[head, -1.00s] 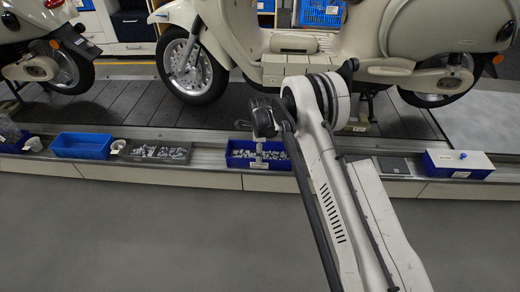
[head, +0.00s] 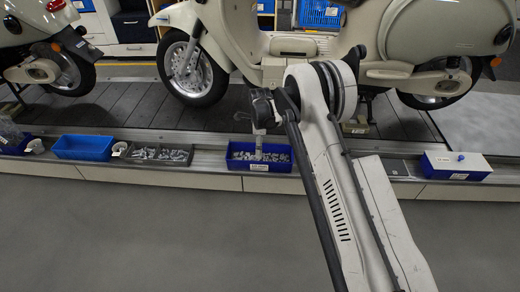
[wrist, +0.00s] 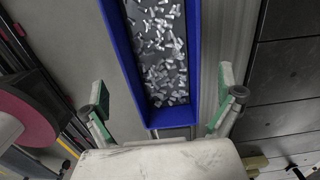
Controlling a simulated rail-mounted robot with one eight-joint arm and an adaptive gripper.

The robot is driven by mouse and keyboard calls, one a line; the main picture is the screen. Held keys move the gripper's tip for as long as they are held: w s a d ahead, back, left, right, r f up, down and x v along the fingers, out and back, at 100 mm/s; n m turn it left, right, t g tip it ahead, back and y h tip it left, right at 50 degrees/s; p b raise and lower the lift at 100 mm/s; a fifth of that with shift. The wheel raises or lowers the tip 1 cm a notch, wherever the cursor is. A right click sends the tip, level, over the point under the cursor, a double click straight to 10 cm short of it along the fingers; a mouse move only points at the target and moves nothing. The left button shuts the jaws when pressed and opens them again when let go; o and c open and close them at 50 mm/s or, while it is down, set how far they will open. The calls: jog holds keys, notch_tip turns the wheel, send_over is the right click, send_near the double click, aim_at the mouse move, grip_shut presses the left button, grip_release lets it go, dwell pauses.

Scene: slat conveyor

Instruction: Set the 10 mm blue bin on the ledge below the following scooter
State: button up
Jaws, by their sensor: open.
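A blue bin (head: 240,164) of small metal parts sits on the ledge (head: 215,158) below the middle scooter (head: 240,35). My gripper (head: 258,146) is above and at this bin in the head view. In the wrist view the gripper (wrist: 164,92) is open, one finger on each side of the bin (wrist: 170,122). The fingers look apart from its walls; their height against the rim is hard to tell. Another scooter (head: 45,50) stands at the far left. Bin labels are too small to read.
On the ledge further left are an empty-looking blue bin (head: 82,148), a grey parts tray (head: 160,153) and a small white cup (head: 36,146). A blue and white box (head: 455,165) stands at the right. The floor in front is clear.

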jog(key=s+d+r+n+t+p, duration=0.1)
jog(key=s+d+r+n, duration=0.15)
jog(key=r, duration=0.95)
jog(key=s+d+r+n+t, duration=0.15)
jog(key=d+r, duration=0.25)
jog(key=r, duration=0.8)
jog(key=s+d+r+n, duration=0.2)
jog(key=s+d+r, duration=0.1)
jog(key=s+r, duration=0.3)
jog(key=s+d+r+n, duration=0.2)
jog(key=s+d+r, duration=0.2)
jog(key=r, duration=0.3)
jog(key=s+d+r+n+t, duration=0.1)
jog(key=s+d+r+n, duration=0.2)
jog(key=s, duration=0.5)
jog(key=s+d+r+n+t, duration=0.2)
jog(key=s+d+r, duration=0.15)
jog(key=s, duration=0.45)
jog(key=s+d+f+n+t, duration=0.1)
jog(key=s+f+n, duration=0.1)
jog(key=s, duration=0.5)
jog(key=s+d+f+n, duration=0.1)
jog(key=s+d+n, duration=0.1)
jog(key=s, duration=0.6)
jog(key=shift+d+f+n+t, duration=0.25)
jog(key=shift+f+n+t, duration=0.1)
jog(key=shift+n, duration=0.25)
notch_tip(320, 180, up, 9)
jog(key=p, duration=0.9)
